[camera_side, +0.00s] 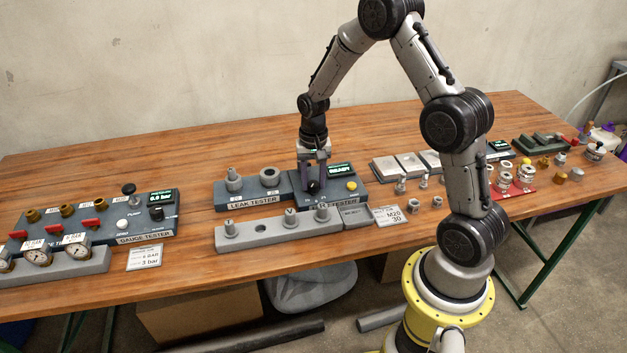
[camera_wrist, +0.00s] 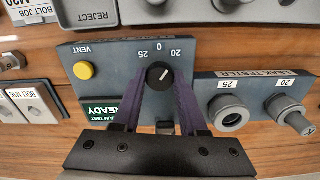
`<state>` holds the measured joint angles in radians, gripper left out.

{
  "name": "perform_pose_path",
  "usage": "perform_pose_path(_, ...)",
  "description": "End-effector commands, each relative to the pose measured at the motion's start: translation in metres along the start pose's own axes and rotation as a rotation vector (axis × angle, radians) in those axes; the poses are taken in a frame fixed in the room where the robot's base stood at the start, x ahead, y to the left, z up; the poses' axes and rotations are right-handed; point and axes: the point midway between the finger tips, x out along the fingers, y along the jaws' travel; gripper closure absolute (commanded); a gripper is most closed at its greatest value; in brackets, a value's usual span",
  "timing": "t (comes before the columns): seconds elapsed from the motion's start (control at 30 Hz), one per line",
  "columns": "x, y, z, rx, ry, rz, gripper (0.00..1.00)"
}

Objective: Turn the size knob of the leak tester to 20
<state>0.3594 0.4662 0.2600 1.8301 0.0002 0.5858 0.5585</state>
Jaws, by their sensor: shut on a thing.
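The leak tester (camera_side: 254,206) is a dark blue-grey box in the middle of the table; its control panel (camera_wrist: 115,55) fills the middle of the wrist view, upside down. The round black size knob (camera_wrist: 160,76) has a white pointer line and labels 25, 0 and 20 around it. The pointer slants to the upper right in the wrist view, roughly at the 20 label (camera_wrist: 176,53). My gripper (camera_side: 313,184) points down over the panel, its purple fingers shut on both sides of the knob. In the side view the fingers mostly hide the knob.
A yellow VENT button (camera_wrist: 83,70) and a green READY display (camera_wrist: 100,110) are beside the knob. Sockets marked 25 (camera_wrist: 230,115) and 20 (camera_wrist: 289,113) stand on the adjoining block. A grey rack (camera_side: 262,229) lies in front; the gauge tester (camera_side: 150,215) is at left.

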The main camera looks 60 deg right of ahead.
Motion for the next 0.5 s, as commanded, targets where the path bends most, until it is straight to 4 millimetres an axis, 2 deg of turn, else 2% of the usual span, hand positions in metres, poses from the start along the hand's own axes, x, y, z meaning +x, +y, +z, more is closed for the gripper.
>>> perform_pose_path(0.2, -0.0012, -0.0002, -0.0003, 0.118, 0.002, -0.001, 1.0)
perform_pose_path(0.5, -0.001, -0.0002, -0.0004, 0.19, 0.001, -0.001, 1.0)
